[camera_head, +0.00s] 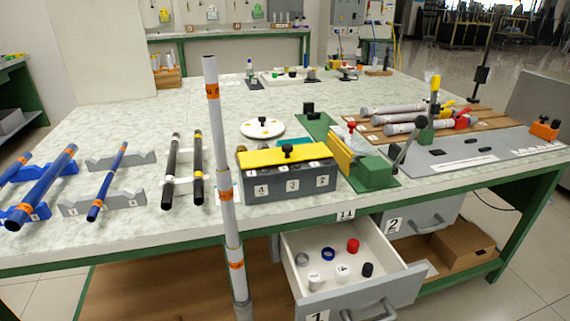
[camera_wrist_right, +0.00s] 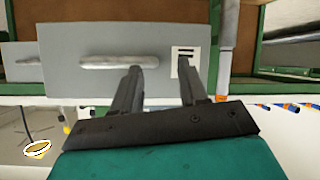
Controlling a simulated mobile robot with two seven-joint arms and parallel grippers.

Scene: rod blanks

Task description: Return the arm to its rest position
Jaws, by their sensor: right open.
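My right gripper (camera_wrist_right: 160,64) shows only in the right wrist view. Its two dark fingers are spread apart with nothing between them. Beyond them is a grey drawer front (camera_wrist_right: 65,66) with a bar handle (camera_wrist_right: 105,61) and a white label. The left finger overlaps the handle's end in the picture, but the head view shows the handle (camera_head: 372,313) with no gripper on it. The drawer (camera_head: 402,280), labelled 1, stands open with several small caps and rings inside. My left gripper is not in view.
A tall grey rod (camera_head: 226,186) with orange bands stands upright before the table (camera_head: 105,228), left of the open drawer. Blue rods (camera_head: 42,188) and black rods lie on holders at left. A numbered box (camera_head: 290,185) sits near the front edge. A second drawer (camera_head: 420,217) is at right.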

